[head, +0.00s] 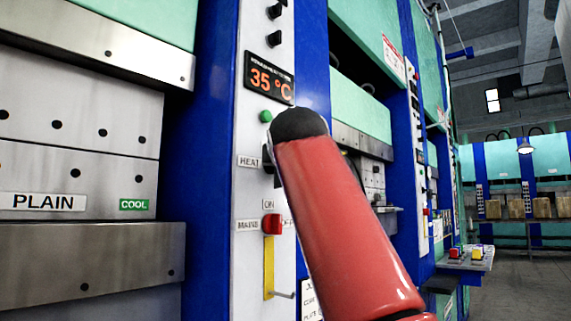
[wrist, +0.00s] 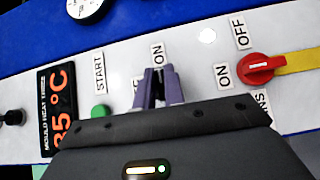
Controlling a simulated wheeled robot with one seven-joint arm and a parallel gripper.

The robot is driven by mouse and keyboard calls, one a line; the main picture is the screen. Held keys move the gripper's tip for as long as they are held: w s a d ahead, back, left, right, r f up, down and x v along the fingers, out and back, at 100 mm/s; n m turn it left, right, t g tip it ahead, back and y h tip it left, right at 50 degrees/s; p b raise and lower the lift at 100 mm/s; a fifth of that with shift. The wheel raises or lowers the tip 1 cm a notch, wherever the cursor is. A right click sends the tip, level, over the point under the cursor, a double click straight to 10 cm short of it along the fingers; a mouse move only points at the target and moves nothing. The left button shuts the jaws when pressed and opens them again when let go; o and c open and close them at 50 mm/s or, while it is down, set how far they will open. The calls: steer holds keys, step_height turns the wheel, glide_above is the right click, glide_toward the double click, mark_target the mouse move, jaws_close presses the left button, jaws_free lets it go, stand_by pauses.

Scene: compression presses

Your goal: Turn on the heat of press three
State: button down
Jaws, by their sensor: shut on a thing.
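Press three's control panel (head: 250,140) is a white strip; its display (head: 268,78) reads 35 °C, and in the wrist view the display (wrist: 58,110) is marked MOULD HEAT THREE. The dark heat switch (head: 267,158) is beside the HEAT label, mostly covered by my red arm. In the wrist view my gripper (wrist: 160,72) has its two purple-grey fingers at that switch, just below an ON label (wrist: 158,53). The fingers are shut on the switch, which they largely hide. I cannot tell which way the switch points. My fingertips are hidden in the head view.
A red main switch (head: 272,223) with a yellow bar sits below; it also shows in the wrist view (wrist: 258,70). A green start button (head: 265,116) is above the heat switch. A press labelled PLAIN (head: 43,202) stands left. Open floor (head: 510,290) lies right.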

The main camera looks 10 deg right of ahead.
steer(key=c, duration=1.5)
jaws_free()
steer(key=shift+a, duration=0.25)
steer(key=shift+f, duration=0.1)
steer(key=s, duration=0.2)
steer(key=s+b, duration=0.1)
steer(key=s, duration=0.2)
steer(key=s+a+b, duration=0.1)
steer(key=s, duration=0.2)
steer(key=shift+r, duration=0.2)
